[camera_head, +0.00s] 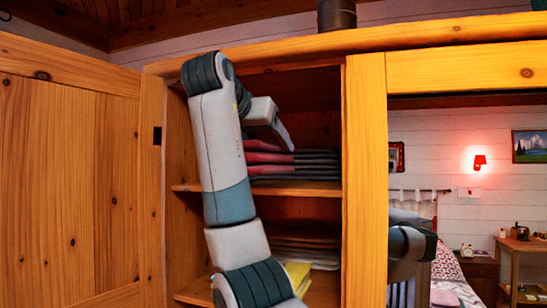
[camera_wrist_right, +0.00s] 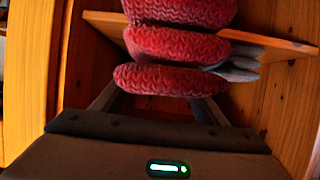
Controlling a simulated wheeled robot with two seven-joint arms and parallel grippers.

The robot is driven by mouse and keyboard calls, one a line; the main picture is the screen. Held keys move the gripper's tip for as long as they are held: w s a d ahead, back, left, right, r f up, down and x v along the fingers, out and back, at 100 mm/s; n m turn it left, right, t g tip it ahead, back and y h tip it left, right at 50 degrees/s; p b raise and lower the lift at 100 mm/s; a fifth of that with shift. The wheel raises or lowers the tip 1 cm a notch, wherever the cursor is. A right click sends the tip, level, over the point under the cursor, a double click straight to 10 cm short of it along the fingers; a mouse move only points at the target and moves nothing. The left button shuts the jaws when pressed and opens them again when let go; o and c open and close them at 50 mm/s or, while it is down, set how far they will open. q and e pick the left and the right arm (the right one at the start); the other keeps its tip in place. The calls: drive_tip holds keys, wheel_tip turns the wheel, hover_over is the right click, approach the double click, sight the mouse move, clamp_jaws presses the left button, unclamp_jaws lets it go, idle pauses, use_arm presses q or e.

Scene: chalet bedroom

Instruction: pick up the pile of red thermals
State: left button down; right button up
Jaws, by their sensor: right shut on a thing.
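The pile of red thermals (camera_head: 268,157) lies on the upper shelf inside the open wardrobe, with grey folded layers at its right. My right arm reaches up in front of the shelf, and my right gripper (camera_head: 285,143) is at the top of the pile, partly hiding it. In the right wrist view the red knitted thermals (camera_wrist_right: 175,45) show as several rounded folds. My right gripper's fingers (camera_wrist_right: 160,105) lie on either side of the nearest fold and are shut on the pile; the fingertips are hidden. My left gripper is not in view.
The shelf board (camera_head: 300,188) runs under the pile, with darker folded cloth (camera_head: 305,242) and a yellow item (camera_head: 298,272) below. The wardrobe door (camera_head: 70,180) stands open at the left. A post (camera_head: 365,180) bounds the opening at the right, beside a mirror.

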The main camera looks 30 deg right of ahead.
drive_tip(key=shift+s+a, duration=0.4)
drive_tip(key=shift+a, duration=0.05)
